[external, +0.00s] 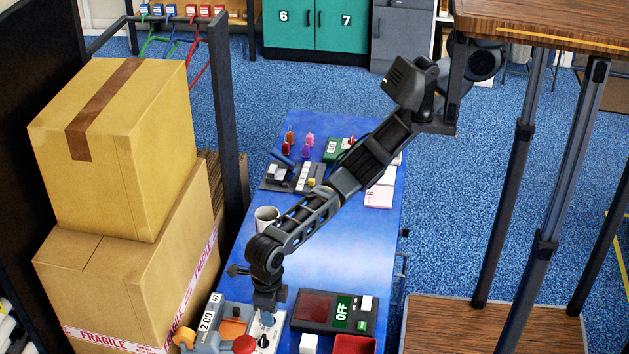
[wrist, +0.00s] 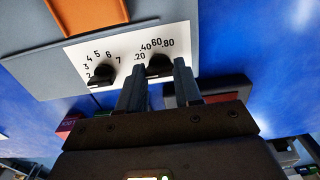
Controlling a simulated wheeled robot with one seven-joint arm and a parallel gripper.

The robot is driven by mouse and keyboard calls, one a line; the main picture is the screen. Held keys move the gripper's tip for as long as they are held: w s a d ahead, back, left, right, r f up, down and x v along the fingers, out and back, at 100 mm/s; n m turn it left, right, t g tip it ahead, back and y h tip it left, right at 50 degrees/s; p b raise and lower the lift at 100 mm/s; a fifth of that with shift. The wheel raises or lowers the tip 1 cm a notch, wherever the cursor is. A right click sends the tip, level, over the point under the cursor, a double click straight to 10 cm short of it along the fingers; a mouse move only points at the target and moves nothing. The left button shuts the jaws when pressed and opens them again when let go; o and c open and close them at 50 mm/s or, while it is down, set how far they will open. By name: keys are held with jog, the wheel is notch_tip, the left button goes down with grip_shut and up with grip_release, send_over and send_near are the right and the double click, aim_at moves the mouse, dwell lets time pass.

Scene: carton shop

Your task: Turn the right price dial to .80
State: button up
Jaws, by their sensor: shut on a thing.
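The price labeller (external: 207,318) stands at the near end of the blue table, with a sign reading 2.00. In the wrist view its white dial plate (wrist: 132,45) carries two black dials. The left dial (wrist: 101,74) has numbers from 2 to 7 around it. The right dial (wrist: 158,66) has .20, .40, .60 and .80 above it. My gripper (wrist: 159,78) has one finger on each side of the right dial and is shut on it. The right dial's pointer direction is unclear. In the external view my gripper (external: 267,312) reaches down over the labeller.
A dark device with a green OFF display (external: 343,312) stands just right of my gripper. A red tray (external: 355,345) and a red knob (external: 243,344) are close by. A white mug (external: 266,218) stands behind my wrist. Stacked cartons (external: 120,200) rise at the left.

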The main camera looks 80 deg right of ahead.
jog(key=shift+c, duration=0.8)
jog(key=shift+m, duration=0.3)
jog(key=m+p, duration=0.2)
jog(key=m, duration=0.3)
jog(key=shift+r, duration=0.1)
jog(key=m+p, duration=0.1)
jog(key=m, duration=0.5)
jog(key=shift+m, duration=0.3)
jog(key=m+p, duration=0.1)
jog(key=m, duration=0.4)
jog(key=m+p, duration=0.1)
jog(key=m, duration=0.5)
jog(key=shift+m, duration=0.3)
